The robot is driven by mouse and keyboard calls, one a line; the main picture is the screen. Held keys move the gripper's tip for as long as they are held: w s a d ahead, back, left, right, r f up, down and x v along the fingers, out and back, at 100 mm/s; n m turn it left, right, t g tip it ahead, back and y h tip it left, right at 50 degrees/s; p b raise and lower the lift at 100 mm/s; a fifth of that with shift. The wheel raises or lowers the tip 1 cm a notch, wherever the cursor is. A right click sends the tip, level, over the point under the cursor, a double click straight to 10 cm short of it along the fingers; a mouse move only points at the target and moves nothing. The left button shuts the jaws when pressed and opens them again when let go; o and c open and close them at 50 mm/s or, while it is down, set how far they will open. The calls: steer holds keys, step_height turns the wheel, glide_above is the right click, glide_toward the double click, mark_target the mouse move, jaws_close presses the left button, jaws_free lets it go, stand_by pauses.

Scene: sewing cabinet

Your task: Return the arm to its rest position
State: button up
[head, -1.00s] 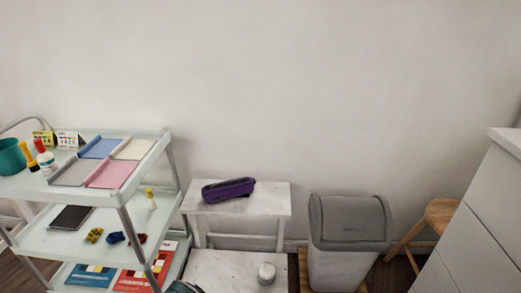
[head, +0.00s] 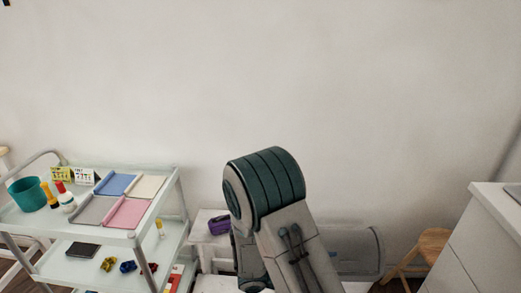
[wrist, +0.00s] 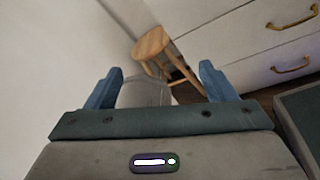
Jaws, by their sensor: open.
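My gripper (wrist: 160,88) shows in the wrist view with its two blue fingers spread apart and nothing between them. Beyond the fingers are the grey bin and a wooden stool. In the head view my arm rises in the lower middle, bent at a dark green joint, and the gripper itself is not seen there. The arm covers much of the small white table (head: 205,216) and part of the grey bin (head: 352,250).
A white trolley (head: 158,200) with coloured fabric pieces and a teal pot (head: 27,194) stands at left. A purple case (head: 218,226) lies on the small table. A wooden stool (head: 432,241) and white drawers (head: 465,235) stand at right. The wall above is bare.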

steer(key=s+a+r+m+y+p, duration=0.1)
steer(key=s+r+m+y+p, duration=0.3)
steer(key=r, duration=0.7)
steer(key=s+a+r+m+y+p, duration=0.1)
steer(key=s+r+m+y+p, duration=0.2)
steer(key=r, duration=0.8)
steer(key=s+a+r+m+y+p, duration=0.1)
steer(key=s+r+m+y+p, duration=0.3)
steer(key=r, duration=0.7)
steer(key=m+y+p, duration=0.2)
steer(key=y+p, duration=0.2)
steer(key=p, duration=0.1)
steer(key=shift+s+r+m+t, duration=0.3)
steer(key=shift+m, duration=0.1)
